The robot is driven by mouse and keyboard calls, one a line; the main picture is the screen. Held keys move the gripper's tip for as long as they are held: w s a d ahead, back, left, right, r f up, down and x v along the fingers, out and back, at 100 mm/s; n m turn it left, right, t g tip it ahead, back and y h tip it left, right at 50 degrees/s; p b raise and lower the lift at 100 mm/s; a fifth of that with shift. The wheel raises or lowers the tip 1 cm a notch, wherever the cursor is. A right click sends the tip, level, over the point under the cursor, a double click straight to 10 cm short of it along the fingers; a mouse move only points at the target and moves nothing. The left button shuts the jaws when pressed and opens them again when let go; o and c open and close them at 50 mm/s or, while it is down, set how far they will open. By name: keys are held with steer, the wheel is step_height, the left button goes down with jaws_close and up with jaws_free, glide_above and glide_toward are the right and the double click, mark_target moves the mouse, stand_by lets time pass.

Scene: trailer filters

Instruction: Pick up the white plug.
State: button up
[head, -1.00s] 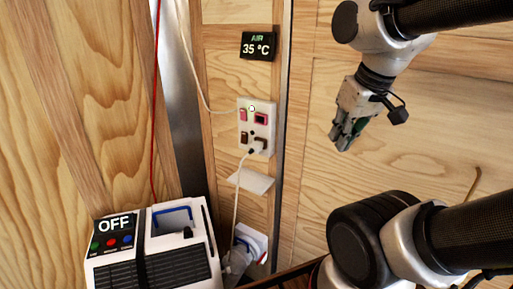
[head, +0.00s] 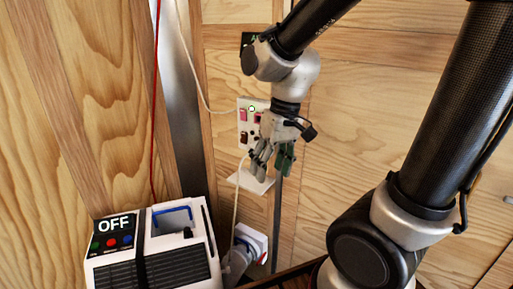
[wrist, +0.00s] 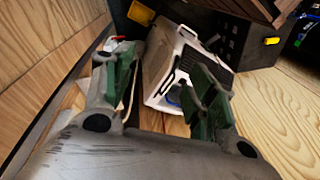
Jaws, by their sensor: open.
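My gripper (head: 271,165) is open and empty, pointing down in front of the wall panel in the head view. In the wrist view its green-padded fingers (wrist: 163,85) stand wide apart with nothing between them. A white round fitting with a blue rim (head: 251,240) is low on the wall, below my gripper; a pale, partly unclear piece (head: 238,262) beside it may be the white plug. A white cable (head: 236,205) runs down to it from the socket panel (head: 243,108). My gripper hides the panel's lower right part. The fitting shows small behind the left finger in the wrist view (wrist: 112,47).
A white and black box marked OFF (head: 165,260) stands at the lower left. A red cable (head: 155,110) hangs above it. A white shelf-like plate (head: 250,182) sticks out under the panel. A metal post (head: 181,110) stands left of it.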

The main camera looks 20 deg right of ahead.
steer(key=w+a+f+m+t, duration=0.5)
steer(key=w+a+f+t, duration=0.1)
steer(key=w+a+f, duration=1.1)
steer(key=m+t+h, duration=0.3)
steer(key=m+h, duration=0.5)
steer(key=h, duration=0.7)
glide_toward(252, 146)
steer(key=w+d+f, duration=0.1)
steer(key=d, duration=0.2)
steer(key=x, duration=0.7)
steer(key=shift+w+a+r, duration=0.1)
steer(key=shift+w+r, duration=0.1)
steer(key=shift+w, duration=0.15)
steer(key=c, duration=1.2)
